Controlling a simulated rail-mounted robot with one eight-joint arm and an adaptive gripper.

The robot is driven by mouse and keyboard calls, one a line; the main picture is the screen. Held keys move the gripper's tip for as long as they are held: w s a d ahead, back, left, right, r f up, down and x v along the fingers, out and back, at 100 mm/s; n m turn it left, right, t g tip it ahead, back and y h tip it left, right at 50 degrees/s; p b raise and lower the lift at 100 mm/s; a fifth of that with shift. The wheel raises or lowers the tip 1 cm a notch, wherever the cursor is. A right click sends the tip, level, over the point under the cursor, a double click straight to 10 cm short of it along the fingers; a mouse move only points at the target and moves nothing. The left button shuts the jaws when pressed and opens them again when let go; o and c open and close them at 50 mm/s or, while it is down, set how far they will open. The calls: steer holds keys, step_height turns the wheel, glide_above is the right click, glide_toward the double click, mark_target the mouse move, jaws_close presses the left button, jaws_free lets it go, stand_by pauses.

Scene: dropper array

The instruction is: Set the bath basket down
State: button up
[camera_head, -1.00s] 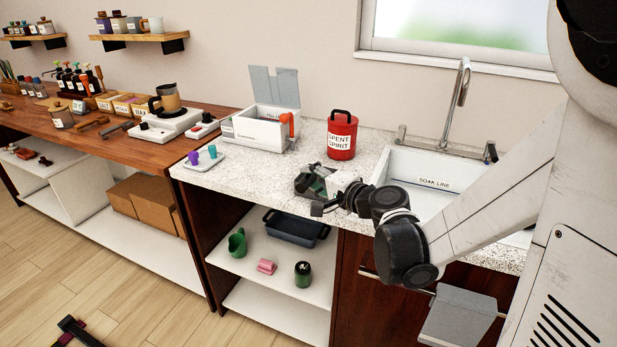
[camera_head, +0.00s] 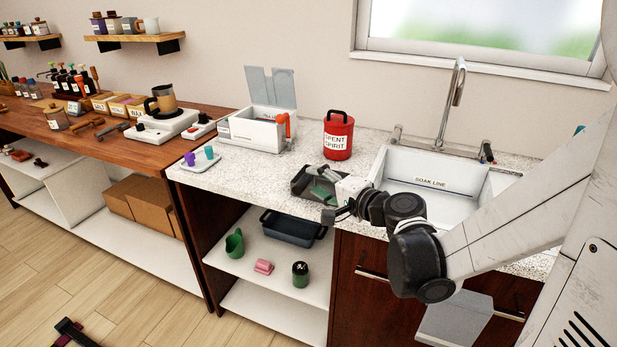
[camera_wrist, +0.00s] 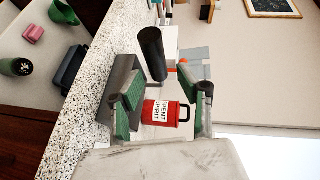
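The bath basket, as I take it, is a dark grey tray-like holder (camera_head: 301,183) on the speckled counter, left of the sink. In the wrist view its dark grey wall (camera_wrist: 118,78) shows behind one finger, with a black cylindrical grip (camera_wrist: 152,54) standing off it. My gripper (camera_head: 328,190) is at the basket's right side in the head view and partly hides it. In the wrist view my gripper (camera_wrist: 163,100) has its green-padded fingers wide apart with nothing held between them. The basket appears to rest on the counter; its underside is hidden.
The white sink (camera_head: 430,202) marked "SOAK LINE" lies right of the basket, with a tall faucet (camera_head: 452,105). A red "SPENT SPIRIT" can (camera_head: 338,142) stands behind the basket. A white box (camera_head: 262,128) and a small tray with cups (camera_head: 190,170) stand farther left. Counter front-left is clear.

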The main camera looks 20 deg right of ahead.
steer(key=s+n+g+h, duration=0.6)
steer(key=s+n, duration=0.6)
steer(key=s, duration=1.1)
steer(key=shift+g+h+p, duration=0.3)
steer(key=shift+g+p, duration=0.05)
steer(key=shift+g, duration=0.45)
